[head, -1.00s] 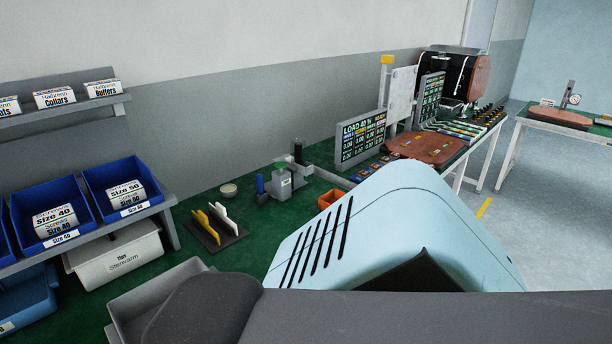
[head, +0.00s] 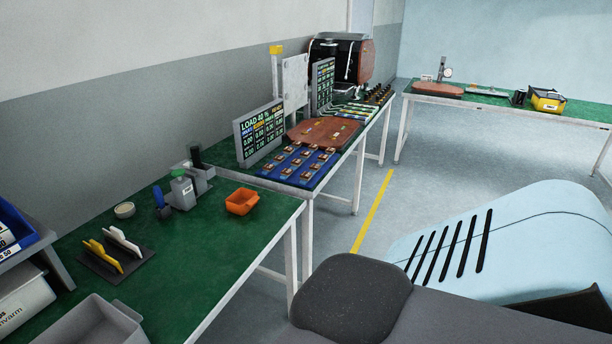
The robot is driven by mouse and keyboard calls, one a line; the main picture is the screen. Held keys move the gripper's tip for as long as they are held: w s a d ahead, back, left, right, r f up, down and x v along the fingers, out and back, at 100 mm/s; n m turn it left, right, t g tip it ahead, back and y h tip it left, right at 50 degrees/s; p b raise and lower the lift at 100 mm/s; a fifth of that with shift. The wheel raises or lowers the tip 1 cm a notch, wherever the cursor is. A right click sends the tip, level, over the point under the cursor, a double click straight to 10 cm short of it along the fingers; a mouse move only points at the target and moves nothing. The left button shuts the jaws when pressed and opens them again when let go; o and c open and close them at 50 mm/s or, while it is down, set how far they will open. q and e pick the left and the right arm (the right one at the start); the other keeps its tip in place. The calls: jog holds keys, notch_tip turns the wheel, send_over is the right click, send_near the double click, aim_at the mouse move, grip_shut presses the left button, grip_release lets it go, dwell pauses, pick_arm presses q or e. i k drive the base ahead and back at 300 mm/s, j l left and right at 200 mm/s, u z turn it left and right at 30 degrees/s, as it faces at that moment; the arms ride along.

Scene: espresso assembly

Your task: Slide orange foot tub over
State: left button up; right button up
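A small orange tub (head: 242,201) sits on the green-topped bench (head: 215,255), close to its right front edge, in the head view. It stands upright, and its inside is too small to make out. No gripper of mine is in view, so I cannot see whether either is open or shut.
A grey device with a green top (head: 183,188) and a blue bottle (head: 160,199) stand left of the tub. A holder with yellow and white tools (head: 113,250) and a grey bin (head: 92,322) are nearer. A blue parts tray (head: 298,165) lies beyond. Bench around the tub's front is clear.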

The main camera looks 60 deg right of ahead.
aim_at(243, 200)
jog(key=z, duration=1.35)
jog(key=i+l+u, duration=0.1)
jog(key=i+l, duration=0.3)
jog(key=i+l+u, duration=0.15)
jog(key=i+l, duration=0.3)
jog(key=i+l+u, duration=0.1)
jog(key=i+l, duration=0.25)
jog(key=l, duration=0.25)
jog(key=i+l+u, duration=0.15)
jog(key=i+l, duration=0.2)
jog(key=l, duration=0.2)
